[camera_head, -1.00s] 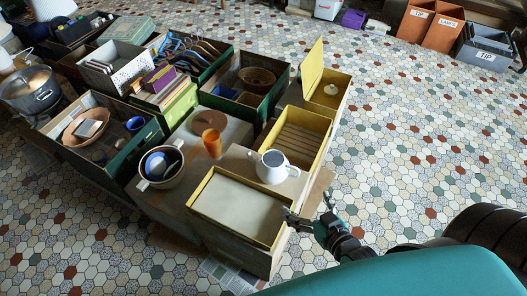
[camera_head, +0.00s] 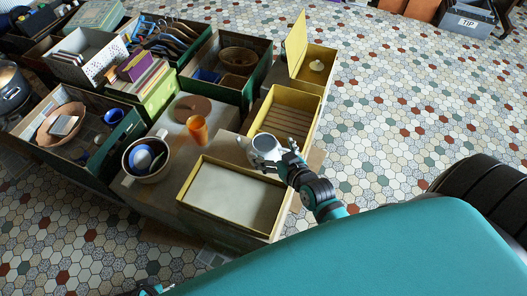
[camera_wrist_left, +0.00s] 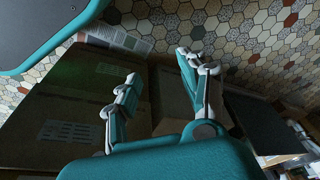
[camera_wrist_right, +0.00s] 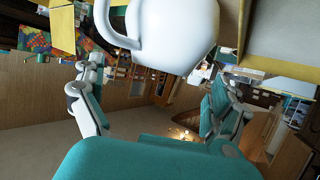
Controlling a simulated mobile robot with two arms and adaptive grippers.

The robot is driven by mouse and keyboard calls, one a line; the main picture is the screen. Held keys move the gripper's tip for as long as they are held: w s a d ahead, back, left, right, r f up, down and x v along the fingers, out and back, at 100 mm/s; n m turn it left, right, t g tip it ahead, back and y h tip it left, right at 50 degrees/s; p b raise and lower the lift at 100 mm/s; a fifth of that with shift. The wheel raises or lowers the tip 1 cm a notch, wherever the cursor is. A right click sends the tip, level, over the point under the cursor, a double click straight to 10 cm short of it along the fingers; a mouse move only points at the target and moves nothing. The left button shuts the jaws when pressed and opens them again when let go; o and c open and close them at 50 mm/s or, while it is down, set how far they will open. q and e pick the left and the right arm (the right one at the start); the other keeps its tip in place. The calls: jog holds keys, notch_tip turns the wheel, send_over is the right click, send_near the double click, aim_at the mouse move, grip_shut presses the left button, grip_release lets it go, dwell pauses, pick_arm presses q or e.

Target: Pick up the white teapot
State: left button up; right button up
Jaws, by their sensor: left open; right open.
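The white teapot (camera_head: 264,146) stands upright on the low surface between two yellow-rimmed boxes. In the head view my right gripper (camera_head: 284,163) is at its near right side and partly covers it. In the right wrist view the teapot's round body and handle (camera_wrist_right: 172,32) fill the top middle. The right fingers (camera_wrist_right: 156,74) are spread apart, one to each side in that picture, with nothing clamped between them. I cannot tell whether they touch the teapot. My left gripper (camera_wrist_left: 158,70) is open and empty, above boxes and the tiled floor.
A yellow-rimmed box with a pale top (camera_head: 235,194) is in front of the teapot, and a slatted yellow box (camera_head: 287,122) is behind. An orange cup (camera_head: 197,130) and a pot holding blue bowls (camera_head: 138,168) stand to the left.

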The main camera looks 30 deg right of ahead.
aim_at(259, 137)
jog(key=b+x, duration=0.1)
jog(key=x, duration=0.3)
jog(key=shift+w+a, duration=0.15)
jog(key=shift+w, duration=0.45)
pick_arm(q)
jog(key=r, duration=0.5)
jog(key=shift+w, duration=0.25)
pick_arm(e)
jog(key=c, duration=1.2)
